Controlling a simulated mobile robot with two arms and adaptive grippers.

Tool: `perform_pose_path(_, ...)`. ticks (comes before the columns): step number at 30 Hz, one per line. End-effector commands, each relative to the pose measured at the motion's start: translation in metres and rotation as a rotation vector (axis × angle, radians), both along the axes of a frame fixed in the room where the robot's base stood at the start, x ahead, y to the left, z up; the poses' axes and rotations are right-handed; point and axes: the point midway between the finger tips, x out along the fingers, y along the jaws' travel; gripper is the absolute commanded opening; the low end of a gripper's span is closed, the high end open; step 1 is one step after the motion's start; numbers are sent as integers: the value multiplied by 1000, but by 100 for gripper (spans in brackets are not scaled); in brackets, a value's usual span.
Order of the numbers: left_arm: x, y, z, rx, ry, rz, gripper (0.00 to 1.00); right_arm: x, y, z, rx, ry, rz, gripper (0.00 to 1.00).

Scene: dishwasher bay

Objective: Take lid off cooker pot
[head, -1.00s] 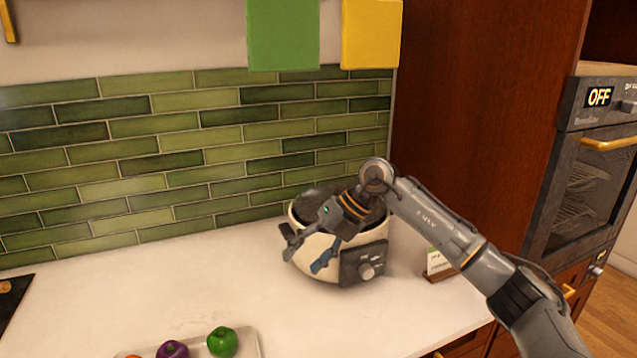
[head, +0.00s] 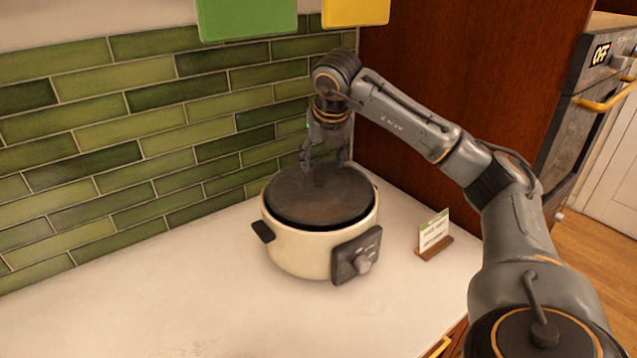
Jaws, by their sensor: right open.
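The cream cooker pot (head: 297,250) stands upright on the white counter, with a dark control panel and knob on its front and a dark side handle at its left. Its dark round lid (head: 305,200) sits on top. My right gripper (head: 325,166) points down over the back part of the lid, with its fingers apart. The fingertips are at or just above the lid's middle knob area; I cannot tell if they touch. Any lid knob is hard to make out between the fingers. My left gripper is not in view.
A small sign on a wooden stand (head: 434,236) is on the counter right of the pot. The green tiled wall (head: 150,130) is close behind, and a brown wooden panel (head: 450,70) rises at the right. The counter (head: 170,290) left of the pot is clear.

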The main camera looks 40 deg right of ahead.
Motion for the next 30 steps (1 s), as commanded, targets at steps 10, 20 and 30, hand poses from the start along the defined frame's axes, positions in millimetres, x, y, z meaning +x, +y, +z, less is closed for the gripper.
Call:
perform_pose_path(10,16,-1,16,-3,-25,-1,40,13,-9,-26,1,3,0,59)
perform_pose_path(20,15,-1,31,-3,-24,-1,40,29,-18,-61,2,-1,1,59)
perform_pose_path(30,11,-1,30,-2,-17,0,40,29,-18,-62,2,-2,2,32)
